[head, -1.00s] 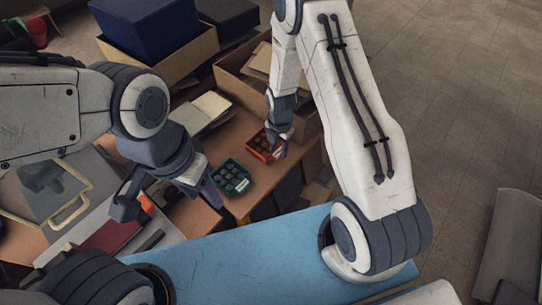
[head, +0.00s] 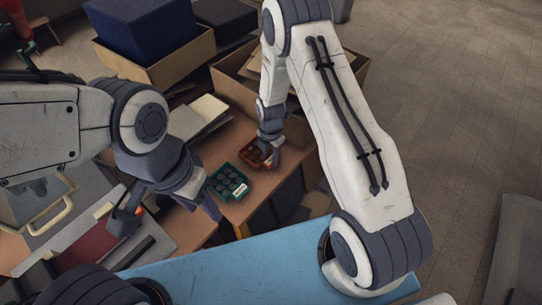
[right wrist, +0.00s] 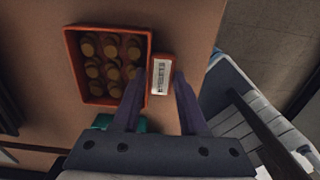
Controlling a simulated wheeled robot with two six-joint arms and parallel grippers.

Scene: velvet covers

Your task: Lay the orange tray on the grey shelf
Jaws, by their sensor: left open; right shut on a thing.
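The orange tray (head: 250,160) lies on or just above the brown table in the head view, beside the teal tray. In the right wrist view the orange tray (right wrist: 68,75) holds several round brown pieces and has a white-labelled tab (right wrist: 162,62) on its side. My right gripper (head: 268,154) is shut on this tab; its fingers (right wrist: 158,85) flank it in the right wrist view. My left gripper (head: 168,214) is open and empty, left of the teal tray. I cannot make out the grey shelf with certainty.
The teal tray (head: 229,184) with dark round pieces stands close to the orange tray. An open cardboard box (head: 233,86) and a dark blue box (head: 145,30) are behind. Papers (head: 200,115) lie at the back left. A blue surface (head: 250,262) is in front.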

